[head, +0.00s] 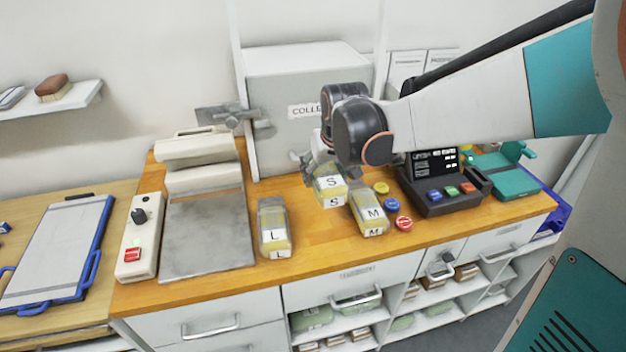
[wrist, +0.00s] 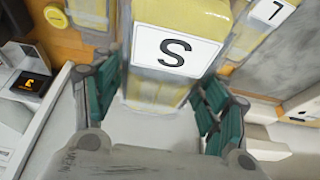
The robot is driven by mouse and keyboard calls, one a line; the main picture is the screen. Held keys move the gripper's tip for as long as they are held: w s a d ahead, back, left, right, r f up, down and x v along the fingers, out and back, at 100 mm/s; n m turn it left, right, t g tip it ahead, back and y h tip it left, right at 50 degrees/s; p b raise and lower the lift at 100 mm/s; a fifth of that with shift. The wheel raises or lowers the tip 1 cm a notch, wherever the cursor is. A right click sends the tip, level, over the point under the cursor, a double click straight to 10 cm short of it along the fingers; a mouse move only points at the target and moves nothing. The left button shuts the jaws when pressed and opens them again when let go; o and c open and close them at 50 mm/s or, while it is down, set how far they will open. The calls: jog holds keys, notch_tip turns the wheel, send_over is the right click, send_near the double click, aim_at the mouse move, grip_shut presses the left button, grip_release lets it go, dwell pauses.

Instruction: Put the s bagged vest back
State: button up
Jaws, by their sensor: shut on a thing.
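The S bagged vest (head: 331,190) is a yellow clear-wrapped pack with white S labels. My gripper (head: 318,162) is shut on it from behind and above, over the wooden counter; I cannot tell whether its base touches the wood. In the wrist view the S bagged vest (wrist: 175,55) stands between the two green-padded fingers of my gripper (wrist: 155,98). The M bagged vest (head: 368,212) lies close to its right, and the L bagged vest (head: 273,230) lies further left with a gap of bare wood between.
Red, blue and yellow round pieces (head: 404,223) lie right of the M vest, beside a dark button console (head: 441,190). A grey flat-plate machine (head: 207,230) stands left. A white cabinet (head: 300,85) stands behind. Open shelves (head: 345,335) below hold green packs.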

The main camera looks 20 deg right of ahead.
notch_tip(320, 180, down, 14)
jog(key=b, duration=0.4)
jog(key=shift+b, duration=0.35)
jog(key=o, duration=1.2)
jog(key=shift+f, duration=0.1)
jog(key=p+v, duration=0.4)
jog(key=v, duration=0.8)
jog(key=shift+s+p, duration=0.1)
jog(key=shift+p, duration=0.2)
jog(key=s+r+t, duration=0.1)
jog(key=s+r, duration=0.1)
jog(key=s, duration=0.4)
jog(key=s+r+t, duration=0.1)
jog(key=s+r, duration=0.2)
jog(key=s, duration=0.3)
jog(key=s+r, duration=0.3)
jog(key=s, duration=0.3)
jog(key=shift+s+t, duration=0.15)
jog(key=shift+t, duration=0.25)
